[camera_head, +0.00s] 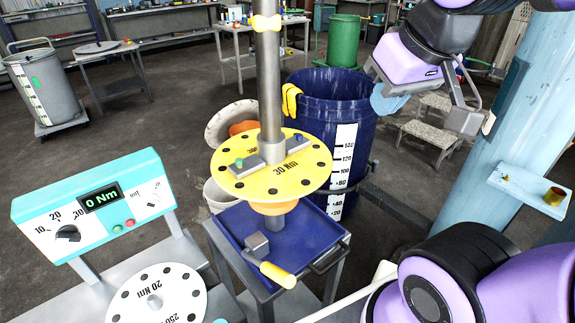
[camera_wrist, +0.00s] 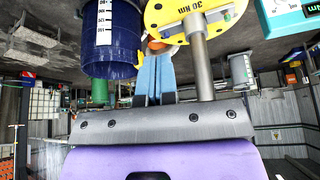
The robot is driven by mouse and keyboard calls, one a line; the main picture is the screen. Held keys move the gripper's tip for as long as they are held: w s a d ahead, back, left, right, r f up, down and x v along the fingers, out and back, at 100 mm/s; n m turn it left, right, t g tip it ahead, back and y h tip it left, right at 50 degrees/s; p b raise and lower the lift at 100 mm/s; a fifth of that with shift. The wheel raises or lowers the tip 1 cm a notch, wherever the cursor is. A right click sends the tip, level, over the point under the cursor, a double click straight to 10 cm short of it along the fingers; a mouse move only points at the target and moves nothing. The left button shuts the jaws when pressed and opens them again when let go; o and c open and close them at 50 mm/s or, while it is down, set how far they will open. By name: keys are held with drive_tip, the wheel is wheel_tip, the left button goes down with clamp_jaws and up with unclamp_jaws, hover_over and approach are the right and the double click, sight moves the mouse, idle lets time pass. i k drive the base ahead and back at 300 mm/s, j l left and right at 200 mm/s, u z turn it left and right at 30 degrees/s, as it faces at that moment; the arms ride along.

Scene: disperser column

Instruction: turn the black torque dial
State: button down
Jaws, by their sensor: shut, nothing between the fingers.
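The black torque dial (camera_head: 67,234) is a round knob on the left of the white and turquoise control panel (camera_head: 95,200), beside a scale marked 10, 20, 30. The panel's display (camera_head: 101,198) reads 0 Nm. My gripper (camera_head: 386,104) is at the upper right, in front of the blue drum and far from the dial. Its light blue fingers (camera_wrist: 153,75) are together and empty in the wrist view. That view is upside down and shows only a corner of the panel (camera_wrist: 284,20); I cannot make out the dial there.
A steel column with a yellow 30 Nm disc (camera_head: 270,170) stands between my gripper and the panel. A white 20 Nm disc (camera_head: 160,300) lies below the panel. The blue drum (camera_head: 310,105) is behind the column. A yellow-handled tool (camera_head: 275,272) is on the blue stand (camera_head: 225,222).

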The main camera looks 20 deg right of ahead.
sight(67, 234)
drive_tip(key=k+j, duration=0.1)
drive_tip(key=j, duration=0.25)
drive_tip(key=k+j, duration=0.15)
drive_tip(key=j, duration=0.15)
drive_tip(key=k+j, duration=0.1)
drive_tip(key=j, duration=0.25)
drive_tip(key=k+j, duration=0.15)
drive_tip(key=j, duration=0.2)
